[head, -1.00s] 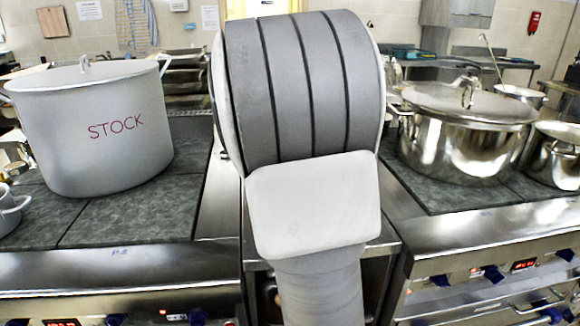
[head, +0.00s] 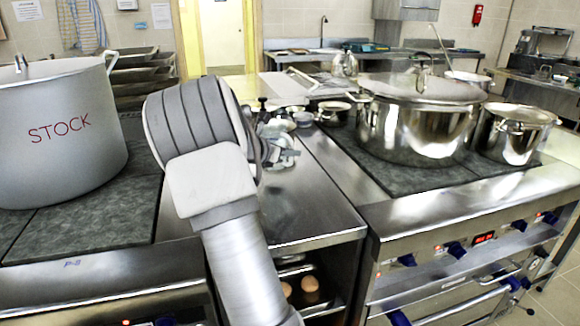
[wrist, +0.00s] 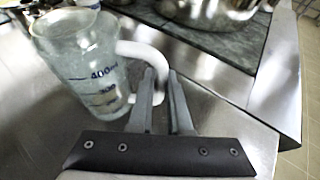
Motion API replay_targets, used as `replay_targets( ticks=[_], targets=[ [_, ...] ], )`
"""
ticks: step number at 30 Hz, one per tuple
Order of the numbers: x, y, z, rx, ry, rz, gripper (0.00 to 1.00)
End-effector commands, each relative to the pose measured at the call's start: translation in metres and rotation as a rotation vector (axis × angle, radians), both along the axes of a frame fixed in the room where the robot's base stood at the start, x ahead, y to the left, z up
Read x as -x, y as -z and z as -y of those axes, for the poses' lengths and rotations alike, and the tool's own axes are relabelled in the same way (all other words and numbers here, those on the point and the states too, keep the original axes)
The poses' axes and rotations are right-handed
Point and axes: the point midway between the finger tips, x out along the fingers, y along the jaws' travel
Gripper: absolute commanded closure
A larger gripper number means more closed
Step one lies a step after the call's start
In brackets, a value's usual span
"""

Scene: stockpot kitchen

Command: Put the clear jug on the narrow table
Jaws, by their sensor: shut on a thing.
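The clear jug (wrist: 75,62) is in the wrist view, with blue measure marks and a white handle (wrist: 145,58). My gripper (wrist: 160,78) is shut on that handle. The jug is over a bare steel surface (wrist: 205,125); I cannot tell whether its base touches it. In the head view my arm hides most of the gripper area, and the jug cannot be made out clearly. A narrow steel-topped table (head: 312,208) stands between the two cookers, with my arm over its left part.
A large stockpot (head: 60,135) stands on the left cooker. A lidded steel pot (head: 415,130) and a smaller pot (head: 512,135) stand on the right cooker. Small metal items (head: 285,122) crowd the steel top's far end. Its near right part is clear.

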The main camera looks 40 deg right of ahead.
Motion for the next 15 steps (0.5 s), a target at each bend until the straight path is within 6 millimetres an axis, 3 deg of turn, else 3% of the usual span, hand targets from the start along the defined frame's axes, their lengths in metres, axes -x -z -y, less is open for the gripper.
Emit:
replay_targets(
  ticks=[9, 15],
  targets=[
    [-0.001, 0.039, 0.0, 0.0, 0.0, -0.001, 1.0],
    [-0.001, 0.039, 0.0, 0.001, 0.0, 0.003, 1.0]
  ],
)
